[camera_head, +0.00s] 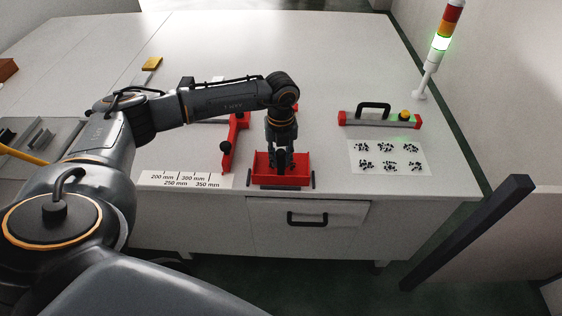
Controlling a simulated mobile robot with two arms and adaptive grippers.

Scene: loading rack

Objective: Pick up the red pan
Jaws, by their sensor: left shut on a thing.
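The red pan (264,179) is a shallow red tray near the front edge of the white table, above the drawer. My left gripper (283,162) points straight down into it, shut, and covers part of its middle. The grip seems to be on the pan, but the fingertips are dark and small, so the contact point is hard to make out. The pan looks level, and I cannot tell whether it is clear of the table. My right gripper is not in view.
A red clamp-like tool (232,146) stands just left of the pan. A label sheet (185,179) lies at the front edge. A handled bar (380,120) and a sheet with black parts (390,158) are on the right. A signal tower (440,45) stands at the back right.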

